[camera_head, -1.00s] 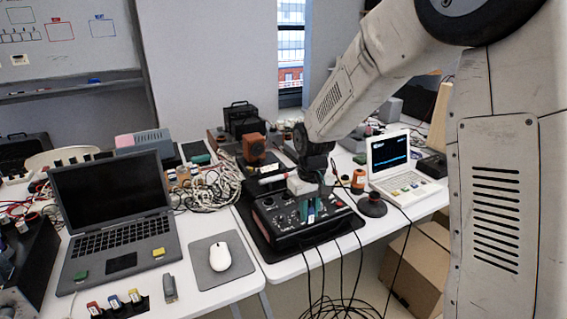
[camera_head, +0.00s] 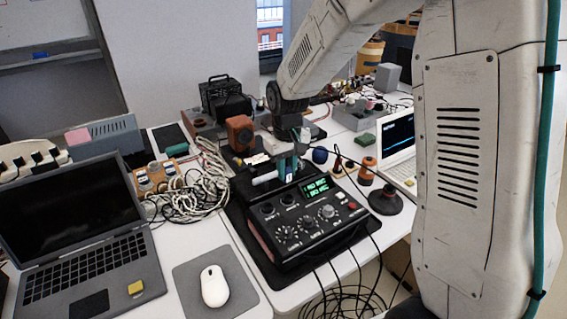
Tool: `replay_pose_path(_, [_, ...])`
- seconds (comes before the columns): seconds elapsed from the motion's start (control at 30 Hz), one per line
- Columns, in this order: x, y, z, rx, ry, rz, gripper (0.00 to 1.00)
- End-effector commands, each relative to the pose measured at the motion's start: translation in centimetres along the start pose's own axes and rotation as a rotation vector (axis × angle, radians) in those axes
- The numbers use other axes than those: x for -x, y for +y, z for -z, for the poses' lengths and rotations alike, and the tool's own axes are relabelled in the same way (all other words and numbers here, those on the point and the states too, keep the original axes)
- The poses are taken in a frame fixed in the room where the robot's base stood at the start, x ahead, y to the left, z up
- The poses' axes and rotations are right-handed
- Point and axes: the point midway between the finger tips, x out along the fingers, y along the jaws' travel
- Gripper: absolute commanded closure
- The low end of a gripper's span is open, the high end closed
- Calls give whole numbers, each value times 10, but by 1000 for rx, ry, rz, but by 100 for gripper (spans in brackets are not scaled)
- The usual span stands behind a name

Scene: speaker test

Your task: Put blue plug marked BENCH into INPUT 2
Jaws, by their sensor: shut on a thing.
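The black box (camera_head: 310,236) with dials and a green display stands on a dark mat in the middle of the table. Round black sockets (camera_head: 287,200) line its rear top; their labels are too small to read, so I cannot tell which is INPUT 2. My gripper (camera_head: 288,170) points down at the box's rear edge, behind the sockets. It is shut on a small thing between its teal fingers. This may be the blue plug, but its marking is not readable and the fingers largely hide it. I cannot tell whether it touches the box.
A pale cylinder (camera_head: 265,178) lies just left of my gripper. An orange speaker-like box (camera_head: 240,132) stands behind. A black round-based stand (camera_head: 386,199) and an orange bottle (camera_head: 367,172) are at right. White cables (camera_head: 190,196) lie left. Black cables hang off the front edge.

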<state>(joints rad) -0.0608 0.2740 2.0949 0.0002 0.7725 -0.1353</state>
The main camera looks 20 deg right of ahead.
Motion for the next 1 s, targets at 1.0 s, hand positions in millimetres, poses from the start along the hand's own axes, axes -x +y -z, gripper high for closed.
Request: replay_pose_path(1.0, [-60, -1, 0, 1, -1, 0, 100])
